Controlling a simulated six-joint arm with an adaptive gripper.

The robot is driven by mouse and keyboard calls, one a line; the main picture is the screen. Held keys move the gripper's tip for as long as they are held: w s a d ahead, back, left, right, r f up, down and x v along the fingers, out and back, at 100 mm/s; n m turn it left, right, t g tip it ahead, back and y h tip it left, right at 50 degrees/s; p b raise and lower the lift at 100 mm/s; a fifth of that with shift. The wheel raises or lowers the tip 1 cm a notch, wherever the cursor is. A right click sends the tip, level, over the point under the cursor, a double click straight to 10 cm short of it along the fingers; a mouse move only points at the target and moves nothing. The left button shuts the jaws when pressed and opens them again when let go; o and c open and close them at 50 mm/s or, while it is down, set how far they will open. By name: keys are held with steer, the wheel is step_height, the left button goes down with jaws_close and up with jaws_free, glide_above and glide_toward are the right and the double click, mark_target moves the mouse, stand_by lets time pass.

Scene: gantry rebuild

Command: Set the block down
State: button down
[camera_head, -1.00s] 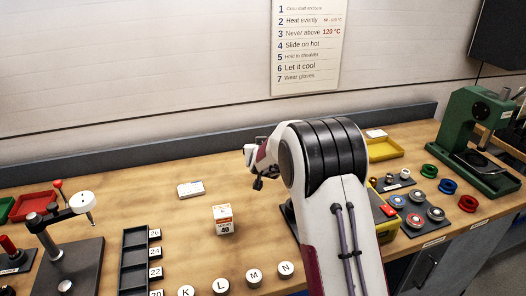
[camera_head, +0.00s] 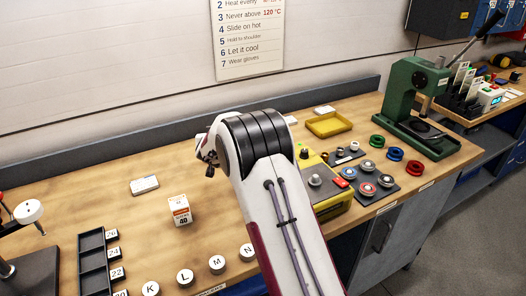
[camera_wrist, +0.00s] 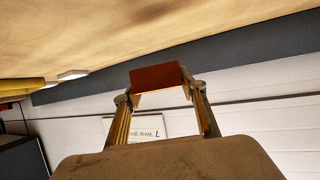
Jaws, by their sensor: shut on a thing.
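My gripper (camera_wrist: 158,92) is shut on a reddish-brown block (camera_wrist: 155,77) in the wrist view. The block sits between the two fingertips, with the bench top along the upper part of this upside-down view. In the head view my gripper (camera_head: 207,160) is small and mostly hidden behind my arm, above the back part of the wooden bench (camera_head: 105,205). The block cannot be made out there. Whether it touches any surface cannot be told.
A white-and-orange box marked 40 (camera_head: 180,211) and a small white box (camera_head: 145,184) stand on the bench, left of my arm. Lettered round pieces (camera_head: 185,277) line the front. A yellow tray (camera_head: 329,125) and a green press (camera_head: 425,110) are right.

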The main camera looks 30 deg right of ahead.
steer(key=shift+w+d+r+m+h, duration=0.3)
steer(key=shift+w+d+r, duration=0.15)
steer(key=shift+w+d, duration=0.3)
steer(key=shift+w+d+r+m+g+h, duration=1.55)
steer(key=shift+d+r+m+h, duration=0.65)
steer(key=shift+d, duration=2.95)
steer(key=s+d+f+m+g+h, duration=0.1)
steer(key=s+d+m+g+h, duration=0.2)
steer(key=s+d+m+g, duration=0.1)
steer(key=shift+s+d+f+m, duration=0.25)
steer(key=shift+s+d+m, duration=0.75)
steer(key=shift+s, duration=0.75)
steer(key=shift+d+f+g, duration=0.1)
steer(key=shift+d+g, duration=0.05)
steer(key=shift+g, duration=0.1)
steer(key=shift+f, duration=3.05)
